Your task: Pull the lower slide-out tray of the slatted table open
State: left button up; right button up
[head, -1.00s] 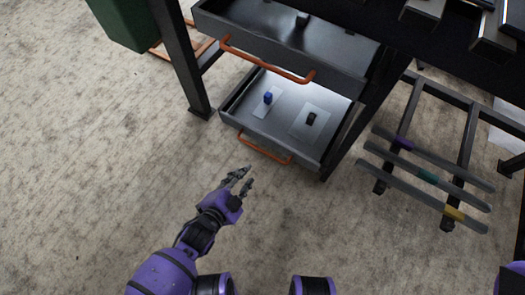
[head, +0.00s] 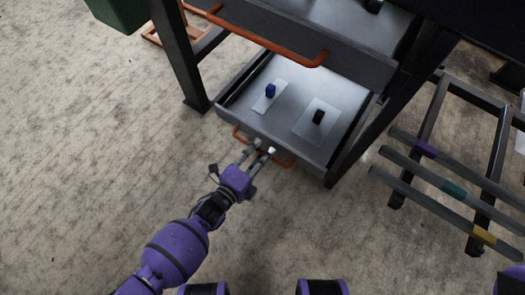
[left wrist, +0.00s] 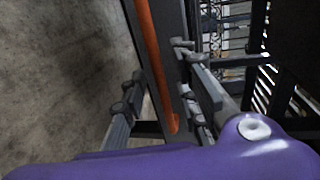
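The lower slide-out tray (head: 329,146) is a grey metal tray under the slatted table, with an orange bar handle (head: 284,162) on its front. A blue item (head: 270,90) and a black item (head: 318,117) stand on pale plates inside it. My left gripper (head: 264,147) is open at the handle, its fingers overlapping the middle of the bar in the head view. In the left wrist view the orange handle (left wrist: 155,65) runs between the parted fingers (left wrist: 160,95); contact cannot be told. My right gripper is not in view.
The upper tray (head: 345,60) with its own orange handle (head: 270,42) is above the lower one. A table leg (head: 186,70) stands at the left, and a rack with coloured bands (head: 440,185) at the right. A green bin (head: 118,12) is at the back left. The floor in front is clear.

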pick_arm(q)
jog(key=shift+w+d+f, duration=0.1)
jog(key=shift+w+d, duration=0.3)
jog(key=shift+w, duration=0.1)
grip_shut()
